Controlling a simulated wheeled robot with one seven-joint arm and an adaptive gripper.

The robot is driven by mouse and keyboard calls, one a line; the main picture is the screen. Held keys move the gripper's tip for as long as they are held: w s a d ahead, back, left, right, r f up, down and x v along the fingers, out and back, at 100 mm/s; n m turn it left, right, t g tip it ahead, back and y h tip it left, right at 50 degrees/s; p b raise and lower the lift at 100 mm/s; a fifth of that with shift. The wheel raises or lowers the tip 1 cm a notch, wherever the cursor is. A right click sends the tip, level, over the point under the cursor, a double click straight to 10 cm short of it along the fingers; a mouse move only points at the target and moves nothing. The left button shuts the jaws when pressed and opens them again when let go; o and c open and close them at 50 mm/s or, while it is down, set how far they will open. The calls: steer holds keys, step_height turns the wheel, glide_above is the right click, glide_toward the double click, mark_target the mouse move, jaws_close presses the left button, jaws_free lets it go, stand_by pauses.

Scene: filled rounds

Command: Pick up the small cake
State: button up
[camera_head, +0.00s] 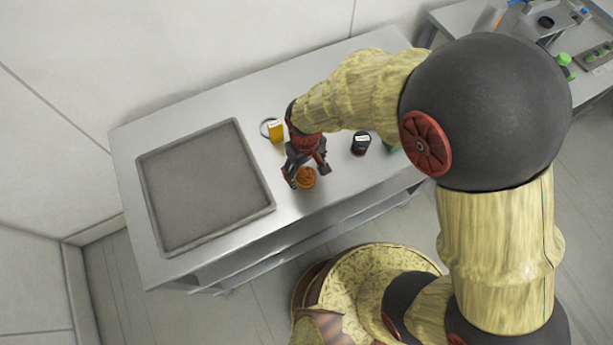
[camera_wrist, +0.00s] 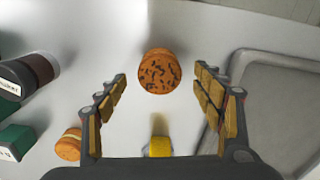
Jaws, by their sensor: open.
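The small cake (camera_wrist: 159,71) is a round orange-brown piece with dark flecks on top. In the wrist view it lies on the table ahead of my gripper (camera_wrist: 162,80), in line with the gap between the fingers. My gripper is open, with nothing held; one finger is on each side of the gap, apart from the cake. In the head view the cake (camera_head: 306,178) shows as an orange round near the table's front edge, partly covered by my gripper (camera_head: 308,175). The height between fingertips and cake is hard to tell.
A second, filled round (camera_wrist: 68,144) lies at lower left in the wrist view. A yellow item (camera_head: 277,132), a dark jar (camera_head: 360,144) and a green item (camera_head: 391,147) stand close by. A large grey tray (camera_head: 268,193) fills the table's left side.

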mark_target(306, 174)
step_height(306, 174, down, 4)
steer(key=shift+r, duration=0.2)
steer(key=c, duration=0.3)
steer(key=c, duration=0.6)
steer(key=shift+r, duration=0.15)
